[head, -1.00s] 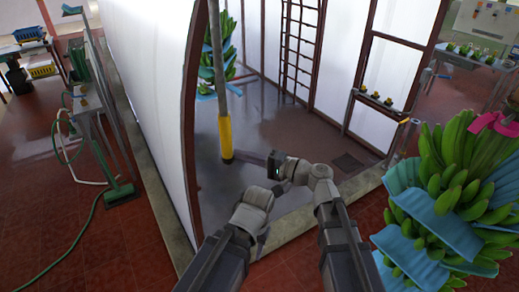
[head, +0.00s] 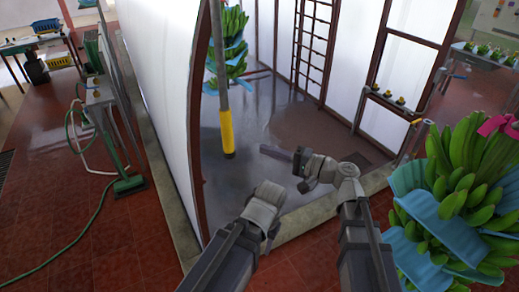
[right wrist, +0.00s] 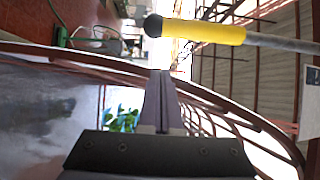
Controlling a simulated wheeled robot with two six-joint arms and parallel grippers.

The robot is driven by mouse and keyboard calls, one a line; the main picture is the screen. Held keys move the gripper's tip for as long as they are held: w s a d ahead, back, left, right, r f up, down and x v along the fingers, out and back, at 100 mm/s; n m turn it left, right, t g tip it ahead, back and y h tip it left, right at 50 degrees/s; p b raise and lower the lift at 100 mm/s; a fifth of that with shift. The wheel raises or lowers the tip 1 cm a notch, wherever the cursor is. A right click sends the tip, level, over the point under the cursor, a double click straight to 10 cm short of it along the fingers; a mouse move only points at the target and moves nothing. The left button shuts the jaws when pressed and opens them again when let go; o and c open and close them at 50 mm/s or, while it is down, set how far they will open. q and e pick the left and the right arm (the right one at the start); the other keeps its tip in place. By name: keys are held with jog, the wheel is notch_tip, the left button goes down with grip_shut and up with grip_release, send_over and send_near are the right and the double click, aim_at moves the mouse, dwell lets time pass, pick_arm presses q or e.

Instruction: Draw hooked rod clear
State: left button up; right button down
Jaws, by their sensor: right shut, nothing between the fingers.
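The rod is a long grey pole with a yellow grip (head: 227,133) at its lower end. It stands nearly upright in the head view, just inside the white-walled enclosure. Its upper end, where a hook would be, is out of view. In the right wrist view the yellow grip (right wrist: 205,31) with its dark end cap lies across the top, beyond the fingertips. My right gripper (head: 263,149) is shut and empty, to the right of the grip and apart from it. My left gripper (head: 272,235) is low in the middle, and its fingers are mostly hidden.
A banana bunch with blue sheets (head: 455,210) hangs close at the right. Another bunch (head: 228,50) hangs behind the pole. A white wall panel (head: 165,90) stands left of the pole, with a low curb (head: 155,150) along its foot. The grey floor inside is open.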

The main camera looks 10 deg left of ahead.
pick_arm(q)
jog(key=shift+s+a, duration=0.1)
jog(key=shift+a, duration=0.15)
pick_arm(e)
jog(key=v, duration=0.6)
jog(key=shift+s+d, duration=0.25)
pick_arm(q)
jog(key=shift+d, duration=0.1)
pick_arm(e)
jog(key=shift+d, duration=0.15)
